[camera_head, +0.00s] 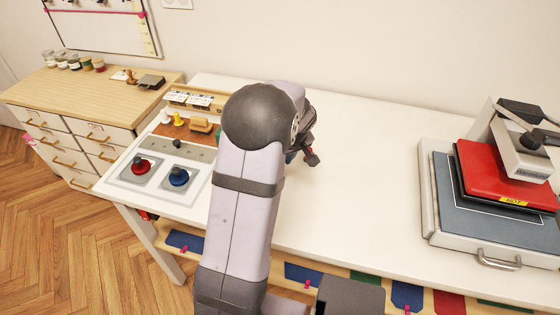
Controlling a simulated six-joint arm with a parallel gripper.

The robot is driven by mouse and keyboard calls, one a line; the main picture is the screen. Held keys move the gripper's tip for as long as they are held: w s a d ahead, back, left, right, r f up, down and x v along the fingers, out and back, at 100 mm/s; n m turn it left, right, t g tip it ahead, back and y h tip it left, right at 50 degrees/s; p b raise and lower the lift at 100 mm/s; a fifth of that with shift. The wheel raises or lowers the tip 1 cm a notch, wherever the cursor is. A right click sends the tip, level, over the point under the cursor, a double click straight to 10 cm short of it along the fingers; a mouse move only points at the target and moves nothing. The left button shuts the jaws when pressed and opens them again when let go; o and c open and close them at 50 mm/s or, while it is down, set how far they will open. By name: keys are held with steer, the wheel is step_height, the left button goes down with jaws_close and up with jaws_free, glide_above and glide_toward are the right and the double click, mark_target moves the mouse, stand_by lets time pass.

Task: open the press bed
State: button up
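The heat press (510,180) stands at the right end of the white table. Its red upper plate (490,175) bears a yellow "HOT" label and sits above a dark grey-blue bed (465,218) in a light frame. A metal handle (499,263) is on the front edge of the bed frame. A dark lever (525,115) is at the top of the press. My gripper (312,160) is over the middle of the table, well left of the press and apart from it. It is mostly hidden behind my arm, so its opening cannot be made out.
Bare white tabletop (370,190) lies between my gripper and the press. At left are a panel with a red knob (140,167) and a blue knob (178,177), and small items (200,125) behind it. A wooden-topped drawer cabinet (90,95) stands farther left. Coloured pieces hang along the table's front.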

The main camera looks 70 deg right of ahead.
steer(key=b+v, duration=0.2)
steer(key=v, duration=0.5)
steer(key=shift+r, duration=0.15)
steer(key=shift+a, duration=0.1)
stand_by(0.4)
steer(key=w+a+f+n+y, duration=0.3)
steer(key=w+a+n, duration=0.1)
steer(key=w+a, duration=1.7)
steer(key=s+a+f+n+g, duration=0.1)
steer(key=s+a+f+n, duration=0.1)
steer(key=a, duration=1.1)
steer(key=s+a+f+n+g, duration=0.1)
steer(key=a+f+n+g, duration=0.1)
steer(key=a, duration=1.1)
steer(key=shift+s+a+f+n, duration=0.2)
steer(key=shift+s+n, duration=0.2)
steer(key=shift+n, duration=0.1)
